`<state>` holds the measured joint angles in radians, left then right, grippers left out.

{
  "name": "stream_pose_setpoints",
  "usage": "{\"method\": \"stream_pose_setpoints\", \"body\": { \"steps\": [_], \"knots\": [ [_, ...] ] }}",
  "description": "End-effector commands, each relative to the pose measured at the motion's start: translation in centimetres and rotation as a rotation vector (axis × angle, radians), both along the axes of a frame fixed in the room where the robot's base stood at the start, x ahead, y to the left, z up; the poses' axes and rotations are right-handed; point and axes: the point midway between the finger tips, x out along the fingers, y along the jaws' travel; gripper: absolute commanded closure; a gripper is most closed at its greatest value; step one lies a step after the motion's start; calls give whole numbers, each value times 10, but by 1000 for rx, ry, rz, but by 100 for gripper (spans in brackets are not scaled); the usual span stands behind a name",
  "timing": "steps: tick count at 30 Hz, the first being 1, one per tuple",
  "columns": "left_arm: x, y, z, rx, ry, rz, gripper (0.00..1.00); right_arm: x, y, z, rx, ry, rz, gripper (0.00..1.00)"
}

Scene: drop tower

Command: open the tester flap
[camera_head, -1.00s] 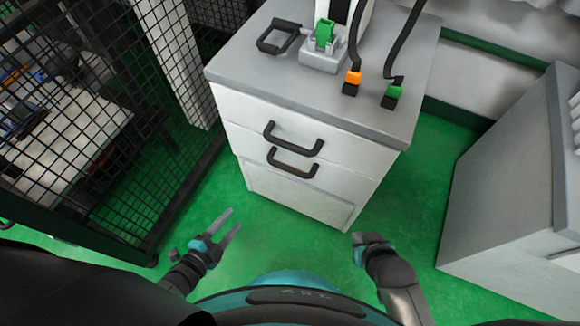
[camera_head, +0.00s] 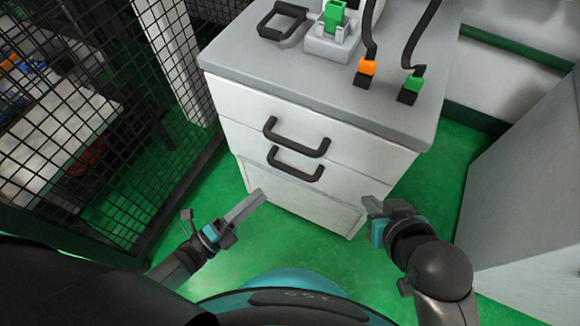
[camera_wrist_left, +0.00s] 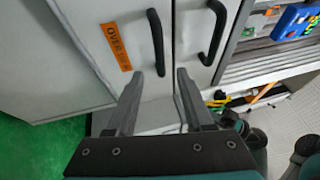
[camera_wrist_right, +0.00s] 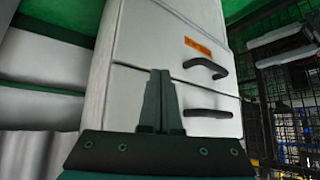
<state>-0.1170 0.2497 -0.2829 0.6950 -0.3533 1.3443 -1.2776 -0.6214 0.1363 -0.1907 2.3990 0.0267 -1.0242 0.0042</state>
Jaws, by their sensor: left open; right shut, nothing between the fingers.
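A small grey block (camera_head: 333,42) with a green piece (camera_head: 335,15) standing in it sits on the cabinet top, at the upper middle of the head view. I cannot tell which part is the tester flap. A black loop-shaped handle (camera_head: 283,18) is on the top left of it. My left gripper (camera_head: 262,195) is open and empty, low in front of the cabinet. Its spread fingers show in the left wrist view (camera_wrist_left: 160,75). My right gripper (camera_head: 370,203) is shut and empty, low near the cabinet's right front corner. Its fingers are together in the right wrist view (camera_wrist_right: 160,75).
The grey-topped cabinet (camera_head: 230,67) has black drawer handles (camera_head: 296,142) facing me. Orange-tipped (camera_head: 366,68) and green-tipped (camera_head: 413,83) cable ends are at its right. A black mesh fence (camera_head: 60,110) stands left, another grey cabinet (camera_head: 525,190) right. Green floor lies between.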

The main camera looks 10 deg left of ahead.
Motion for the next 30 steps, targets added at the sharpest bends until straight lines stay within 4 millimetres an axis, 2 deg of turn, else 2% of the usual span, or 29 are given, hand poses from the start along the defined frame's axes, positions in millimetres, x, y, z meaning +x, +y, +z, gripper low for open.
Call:
{"method": "stream_pose_setpoints", "body": {
  "steps": [9,15,21,28,30],
  "knots": [
    [52,-46,13,-2,-3,-1,48,-4,-5,0,-16,33,-6,100],
    [73,-64,17,-1,0,-1,48,-1,-2,0,-6,13,-4,100],
    [81,-70,19,-1,2,0,48,1,-1,0,-1,-1,-3,100],
    [81,-70,19,-1,2,0,48,1,0,1,0,-3,-2,100],
    [81,-70,19,-1,2,0,55,1,0,1,1,-3,-2,100]
  ]
}}
